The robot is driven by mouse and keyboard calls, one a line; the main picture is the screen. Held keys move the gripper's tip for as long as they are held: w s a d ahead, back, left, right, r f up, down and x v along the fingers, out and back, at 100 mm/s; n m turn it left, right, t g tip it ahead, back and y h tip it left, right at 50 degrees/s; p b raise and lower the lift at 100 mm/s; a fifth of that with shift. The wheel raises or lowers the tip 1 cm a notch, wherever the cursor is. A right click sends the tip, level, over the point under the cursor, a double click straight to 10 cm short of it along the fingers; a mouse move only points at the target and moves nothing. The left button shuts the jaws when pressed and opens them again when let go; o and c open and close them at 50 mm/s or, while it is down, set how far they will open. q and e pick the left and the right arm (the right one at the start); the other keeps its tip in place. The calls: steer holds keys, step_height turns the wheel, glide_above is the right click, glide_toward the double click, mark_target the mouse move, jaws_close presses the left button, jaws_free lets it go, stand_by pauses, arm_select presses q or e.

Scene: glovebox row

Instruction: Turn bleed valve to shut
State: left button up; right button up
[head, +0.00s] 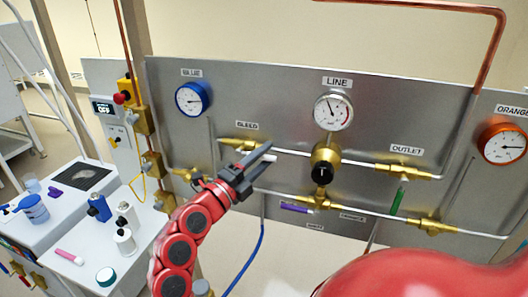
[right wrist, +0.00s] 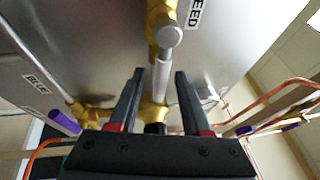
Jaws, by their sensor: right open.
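The bleed valve (head: 238,143) is a brass fitting on the grey panel, under the BLEED label (head: 247,125). In the right wrist view its brass body (right wrist: 155,14) is at the top, with a pale grey, round-ended handle (right wrist: 169,37) in front. My right gripper (head: 270,152) is in front of the panel by this valve, partly covering the pipe there. I cannot tell any contact. My left gripper is not in view.
A central LINE gauge (head: 333,111) stands above a black-knobbed regulator (head: 322,173). The outlet valve (head: 408,171) has a green handle (head: 398,201). A purple handle (head: 296,209) is lower down. At the left, a cart (head: 85,268) holds bottles. Pipes run close around the gripper.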

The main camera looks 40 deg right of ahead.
steer(key=shift+d, duration=0.15)
steer(key=shift+c, duration=0.2)
jaws_close()
stand_by(1.2)
